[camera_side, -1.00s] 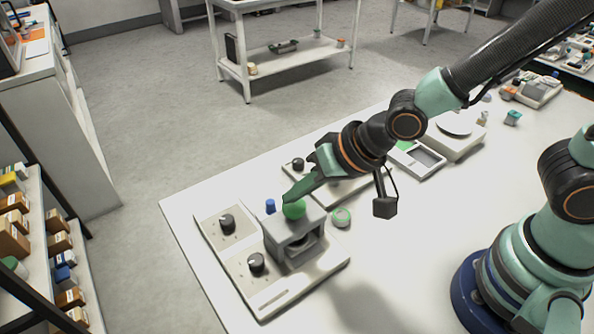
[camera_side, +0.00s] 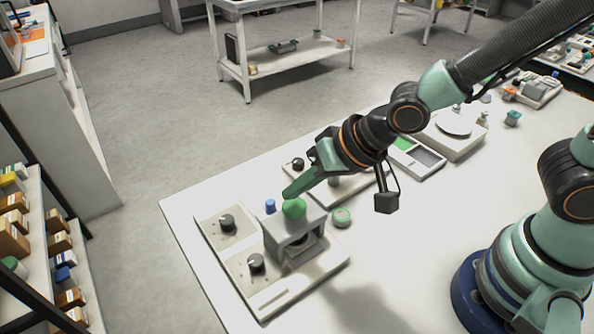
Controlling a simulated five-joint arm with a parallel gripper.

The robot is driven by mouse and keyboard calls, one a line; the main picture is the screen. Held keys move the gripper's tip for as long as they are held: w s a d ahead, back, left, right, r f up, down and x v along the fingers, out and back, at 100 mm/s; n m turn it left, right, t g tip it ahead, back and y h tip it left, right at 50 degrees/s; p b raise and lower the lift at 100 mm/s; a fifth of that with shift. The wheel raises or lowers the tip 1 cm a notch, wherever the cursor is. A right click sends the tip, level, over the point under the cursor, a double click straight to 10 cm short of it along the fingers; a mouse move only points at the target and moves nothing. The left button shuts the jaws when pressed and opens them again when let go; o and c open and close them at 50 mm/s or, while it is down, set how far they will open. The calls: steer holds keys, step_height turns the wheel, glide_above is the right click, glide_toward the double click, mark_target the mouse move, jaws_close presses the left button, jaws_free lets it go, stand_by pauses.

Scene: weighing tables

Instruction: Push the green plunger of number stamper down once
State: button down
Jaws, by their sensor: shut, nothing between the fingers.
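The number stamper (camera_side: 293,240) is a grey block frame on a pale base plate (camera_side: 310,283) with black knobs, at the near left of the white table. Its green plunger (camera_side: 294,208) is a round knob on top of the block. My gripper (camera_side: 286,196) is shut and empty, its green fingers pointing down-left. The fingertips are just above and left of the plunger knob in the picture; I cannot tell whether they touch it.
A blue peg (camera_side: 270,206) stands beside the plunger. A small round green-topped item (camera_side: 341,217) lies right of the stamper. A device with a green screen (camera_side: 415,156) and a white scale (camera_side: 453,134) stand farther back.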

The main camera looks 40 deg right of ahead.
steer(key=shift+r, duration=2.5)
steer(key=s+d+r+n+h, duration=0.1)
steer(key=d+r+h, duration=0.1)
steer(key=d, duration=0.8)
steer(key=s+d+r+h, duration=0.1)
steer(key=d+r, duration=0.3)
steer(key=d, duration=0.7)
steer(key=shift+s+d+n+g+h, duration=0.2)
steer(key=shift+s+n+g+h, duration=0.15)
steer(key=shift+h, duration=0.25)
steer(key=shift+a, duration=0.1)
steer(key=r+n+g, duration=0.2)
steer(key=n+g, duration=0.4)
steer(key=n, duration=1.2)
glide_above(298, 207)
steer(key=shift+w+a+f+t, duration=0.1)
steer(key=shift+w+f+t, duration=0.05)
steer(key=shift+w+t, duration=0.15)
